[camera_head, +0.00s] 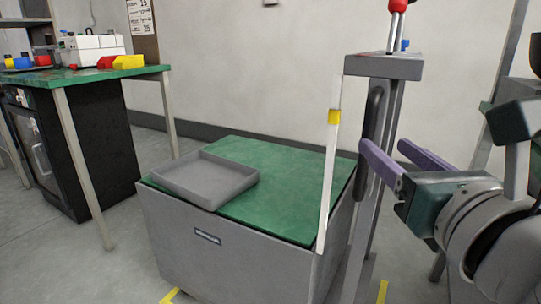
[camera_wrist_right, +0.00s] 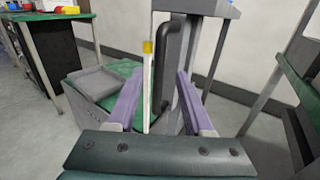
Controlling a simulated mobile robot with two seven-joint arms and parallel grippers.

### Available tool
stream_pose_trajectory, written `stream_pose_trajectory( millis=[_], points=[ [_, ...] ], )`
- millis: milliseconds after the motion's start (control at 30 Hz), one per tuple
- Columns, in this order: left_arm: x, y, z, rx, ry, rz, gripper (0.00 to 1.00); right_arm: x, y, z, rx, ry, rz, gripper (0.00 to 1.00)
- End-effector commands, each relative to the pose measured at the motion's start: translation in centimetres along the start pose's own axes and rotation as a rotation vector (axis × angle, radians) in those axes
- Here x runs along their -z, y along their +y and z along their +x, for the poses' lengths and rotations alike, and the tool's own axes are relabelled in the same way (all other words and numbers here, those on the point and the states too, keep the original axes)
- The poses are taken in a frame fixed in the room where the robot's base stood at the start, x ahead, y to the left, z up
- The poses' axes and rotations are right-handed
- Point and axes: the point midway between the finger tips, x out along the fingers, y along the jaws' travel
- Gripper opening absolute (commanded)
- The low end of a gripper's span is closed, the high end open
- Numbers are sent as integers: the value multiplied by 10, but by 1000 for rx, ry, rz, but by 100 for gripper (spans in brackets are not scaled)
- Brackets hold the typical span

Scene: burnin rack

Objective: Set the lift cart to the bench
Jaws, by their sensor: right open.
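The lift cart (camera_head: 235,246) is a grey box with a green top (camera_head: 285,185), standing on the floor in the middle of the head view. At its right side rises a grey mast with a black upright handle (camera_head: 374,115), a white scale strip with a yellow marker (camera_head: 334,117) and a red-knobbed lever (camera_head: 398,6). My right gripper (camera_head: 383,144) is open with purple fingers close to the handle. In the right wrist view the handle (camera_wrist_right: 171,50) appears between the fingers; contact cannot be told. The green-topped bench (camera_head: 85,75) stands at the left, apart from the cart. My left gripper is out of view.
A shallow grey tray (camera_head: 205,198) lies on the cart top. The bench holds coloured bins (camera_head: 128,62) and a white device (camera_head: 92,46), with a black cabinet (camera_head: 95,150) beneath. Yellow floor marks (camera_head: 382,291) show near the cart. Floor between bench and cart is clear.

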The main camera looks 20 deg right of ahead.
Motion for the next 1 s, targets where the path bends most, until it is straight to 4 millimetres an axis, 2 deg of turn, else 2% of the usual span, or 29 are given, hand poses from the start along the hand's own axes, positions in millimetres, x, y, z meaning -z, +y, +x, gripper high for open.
stream_pose_trajectory(
  millis=[167,400,600,800,1000],
  points=[
    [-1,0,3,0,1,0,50,0,1,14,-5,-8,-16,51],
    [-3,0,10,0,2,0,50,1,1,57,-2,-8,-12,51],
    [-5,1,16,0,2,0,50,2,1,87,-2,-5,-12,51],
    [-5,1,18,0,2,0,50,1,1,99,-4,-3,-10,51],
    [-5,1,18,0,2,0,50,1,1,99,-4,-2,-10,51]
  ],
)
